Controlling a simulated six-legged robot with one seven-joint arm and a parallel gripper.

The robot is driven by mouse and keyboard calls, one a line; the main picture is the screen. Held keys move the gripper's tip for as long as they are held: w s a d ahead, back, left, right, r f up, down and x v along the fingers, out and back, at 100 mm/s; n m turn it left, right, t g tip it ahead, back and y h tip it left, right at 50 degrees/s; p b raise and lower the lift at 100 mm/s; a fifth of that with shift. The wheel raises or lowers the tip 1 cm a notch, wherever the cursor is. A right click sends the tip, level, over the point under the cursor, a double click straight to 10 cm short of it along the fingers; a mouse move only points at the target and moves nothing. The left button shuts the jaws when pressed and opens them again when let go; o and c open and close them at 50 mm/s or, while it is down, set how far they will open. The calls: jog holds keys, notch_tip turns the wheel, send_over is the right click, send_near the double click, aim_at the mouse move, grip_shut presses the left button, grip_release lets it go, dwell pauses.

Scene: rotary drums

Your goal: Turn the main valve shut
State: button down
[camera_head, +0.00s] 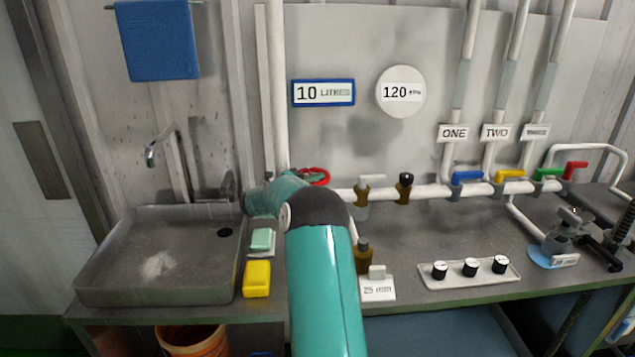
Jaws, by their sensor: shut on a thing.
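The main valve shows as a red handwheel (316,177) where the white upright pipe (277,90) meets the level pipe. Its left part is hidden by my arm. My teal arm rises from the bottom and bends left, then back toward the wheel. My gripper (298,178) is at the wheel's left side, shut on its rim as far as I can see. The fingertips are mostly hidden behind my wrist. I cannot tell how far the wheel is turned.
A sink (160,265) with a tap (165,150) is at left. A yellow sponge (257,279) and green soap (262,240) lie by it. Right along the pipe are brass fittings and blue (467,176), yellow (510,175), green and red levers. A knob panel (470,272) lies in front.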

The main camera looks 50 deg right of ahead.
jog(key=shift+w+a+r+m+g+y, duration=0.1)
jog(key=shift+m+g+y, duration=0.2)
jog(key=shift+m+g, duration=0.35)
jog(key=shift+w+a+m+g+y, duration=0.1)
jog(key=shift+m+g+y, duration=0.25)
jog(key=shift+g, duration=0.5)
jog(key=c, duration=1.4)
grip_release()
jog(key=shift+o, duration=0.2)
jog(key=v, duration=1.3)
jog(key=shift+a, duration=0.3)
jog(key=shift+w, duration=0.1)
